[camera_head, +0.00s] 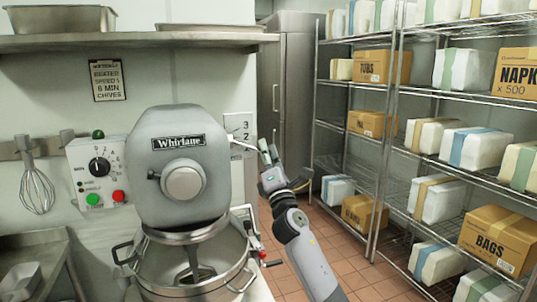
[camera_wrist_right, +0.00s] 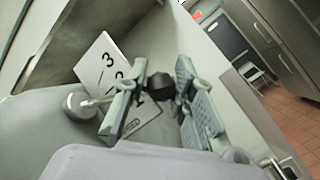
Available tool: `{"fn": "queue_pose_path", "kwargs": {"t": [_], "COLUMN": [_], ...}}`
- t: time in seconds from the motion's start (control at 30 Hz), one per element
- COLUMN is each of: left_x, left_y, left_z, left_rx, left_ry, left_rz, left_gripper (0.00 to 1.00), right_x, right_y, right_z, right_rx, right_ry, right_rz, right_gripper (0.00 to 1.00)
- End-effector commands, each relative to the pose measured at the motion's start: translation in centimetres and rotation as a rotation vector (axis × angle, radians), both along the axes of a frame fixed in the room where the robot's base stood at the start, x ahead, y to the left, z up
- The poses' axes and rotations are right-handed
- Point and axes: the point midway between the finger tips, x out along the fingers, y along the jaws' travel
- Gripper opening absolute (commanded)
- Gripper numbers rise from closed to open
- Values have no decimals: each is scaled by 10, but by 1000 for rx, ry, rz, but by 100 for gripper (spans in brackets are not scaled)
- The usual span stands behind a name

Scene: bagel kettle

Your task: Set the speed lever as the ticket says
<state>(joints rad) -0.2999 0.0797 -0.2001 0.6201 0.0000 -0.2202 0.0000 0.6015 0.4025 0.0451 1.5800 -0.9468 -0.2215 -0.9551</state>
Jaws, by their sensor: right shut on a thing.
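The grey mixer (camera_head: 178,165) stands in the left half of the head view. Its number plate (camera_head: 238,126) shows a 3 and a 2 at its right side; the wrist view shows the plate (camera_wrist_right: 98,62) with 3, 2 and 1. The speed lever (camera_wrist_right: 92,102) is a metal rod from a round hub, with a black knob (camera_wrist_right: 160,82). My right gripper (camera_head: 268,158) is shut on the lever's knob end, a finger on each side. Which number the lever points to is hard to tell. The ticket (camera_head: 107,80) on the wall seems to read "SPEED 1". My left gripper is out of view.
A control box (camera_head: 98,172) with a dial and green and red buttons is left of the mixer. A whisk (camera_head: 36,190) hangs farther left. The steel bowl (camera_head: 190,270) sits below the mixer head. Wire shelves (camera_head: 385,150) with boxes stand at right; tiled floor (camera_head: 320,235) lies between.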

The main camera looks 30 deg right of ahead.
Motion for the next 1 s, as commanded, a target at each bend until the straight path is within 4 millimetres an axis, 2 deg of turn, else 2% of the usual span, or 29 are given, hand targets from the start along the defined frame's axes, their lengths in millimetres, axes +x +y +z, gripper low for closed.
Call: {"fn": "queue_pose_path", "kwargs": {"t": [0.03, 0.2, 0.23, 0.73, 1.0], "left_x": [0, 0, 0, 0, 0], "left_y": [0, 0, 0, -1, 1], "left_z": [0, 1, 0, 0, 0], "left_rx": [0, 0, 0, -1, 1], "left_ry": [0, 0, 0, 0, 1], "left_rz": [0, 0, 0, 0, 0], "left_gripper": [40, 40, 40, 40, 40], "right_x": [0, 0, 0, 0, 0], "right_y": [6, 6, 6, 2, 1], "right_z": [4, 5, 5, 3, 2], "right_rx": [-9, -10, -10, -4, -2], "right_ry": [-8, -8, -8, -4, -3], "right_rz": [10, 11, 11, 4, 2], "right_gripper": [0, 0, 25, 58, 59]}}
